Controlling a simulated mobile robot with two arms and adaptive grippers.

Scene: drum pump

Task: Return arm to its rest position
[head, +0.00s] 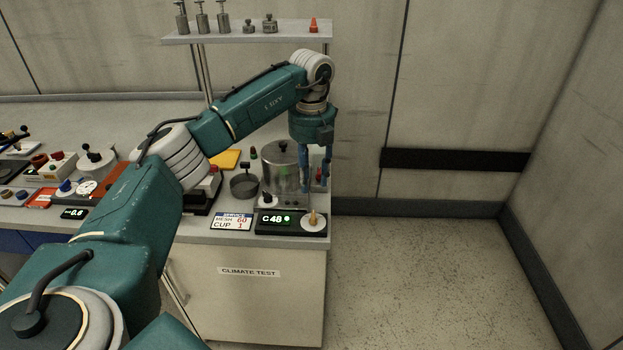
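My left arm, teal with white ribbed joints, reaches from the lower left across the bench. Its gripper (317,178) points down at the right end of the bench. Its blue fingers look apart, and I see nothing held between them. The gripper is just right of a lidded metal pot (281,168); whether they touch I cannot tell. A small red item shows by the fingertips, partly hidden. My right gripper is not in view.
A shelf (250,37) with metal pieces and a red cone (314,24) hangs above. Several instruments crowd the bench's left. The floor (430,280) at right is clear.

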